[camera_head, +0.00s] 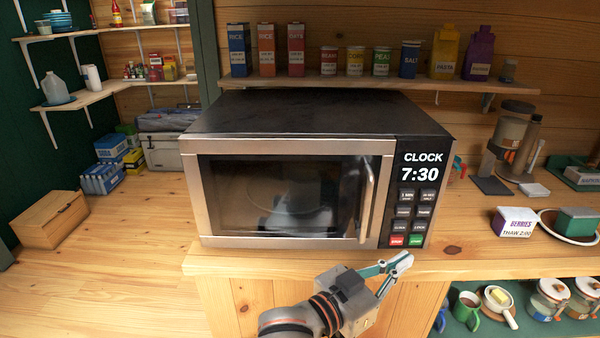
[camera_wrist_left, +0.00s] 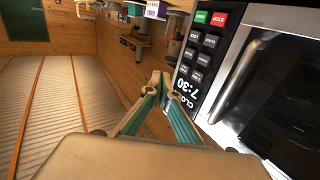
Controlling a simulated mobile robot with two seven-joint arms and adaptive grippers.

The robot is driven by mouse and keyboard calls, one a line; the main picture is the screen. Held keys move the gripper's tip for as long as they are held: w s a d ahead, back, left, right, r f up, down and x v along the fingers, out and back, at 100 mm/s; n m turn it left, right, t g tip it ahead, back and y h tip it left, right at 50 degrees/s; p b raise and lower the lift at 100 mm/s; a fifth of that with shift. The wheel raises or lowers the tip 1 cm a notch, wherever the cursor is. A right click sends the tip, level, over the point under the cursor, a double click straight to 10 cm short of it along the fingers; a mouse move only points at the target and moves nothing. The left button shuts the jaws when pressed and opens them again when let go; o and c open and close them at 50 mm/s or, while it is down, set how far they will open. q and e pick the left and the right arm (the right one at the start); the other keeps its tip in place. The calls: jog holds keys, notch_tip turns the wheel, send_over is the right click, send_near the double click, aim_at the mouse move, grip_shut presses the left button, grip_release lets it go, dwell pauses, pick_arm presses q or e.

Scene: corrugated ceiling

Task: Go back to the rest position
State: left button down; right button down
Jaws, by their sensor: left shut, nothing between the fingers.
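My left gripper (camera_head: 402,263) is shut and empty. In the head view it is in front of the counter edge, below the lower right corner of the microwave (camera_head: 300,120). In the left wrist view the gripper's fingertips (camera_wrist_left: 161,78) meet, beside the microwave's control panel (camera_wrist_left: 190,75). The microwave door (camera_head: 285,195) is closed, with an upright silver handle (camera_head: 368,200). The display reads 7:30. My right gripper is in neither view.
The wooden counter (camera_head: 470,262) holds a berries box (camera_head: 515,222) and a plate (camera_head: 552,222) with a green-and-white box (camera_head: 578,224) at the right. A coffee machine (camera_head: 508,140) stands behind. Mugs and jars fill a lower shelf. Open floor (camera_head: 110,270) lies at the left.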

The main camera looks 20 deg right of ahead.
pick_arm(q)
jog(key=w+a+f+n+t+y, duration=0.35)
jog(key=a+f, duration=0.55)
jog(key=a, duration=0.3)
jog(key=w+a+f+n+t+y, duration=0.3)
jog(key=a+f+n, duration=0.2)
jog(key=a+f, duration=0.55)
jog(key=s+a+f+y, duration=0.2)
jog(key=s+a+f, duration=0.2)
jog(key=a, duration=0.5)
jog(key=s+a+f+n+g+y, duration=0.1)
jog(key=s+a+f+y, duration=0.2)
jog(key=a, duration=0.7)
jog(key=s+a+f+y, duration=0.3)
jog(key=s+a+f, duration=0.4)
jog(key=a+f, duration=0.3)
jog(key=shift+s+f+n, duration=0.15)
jog(key=shift+f+n, duration=0.1)
jog(key=shift+n, duration=0.1)
jog(key=shift+g, duration=0.25)
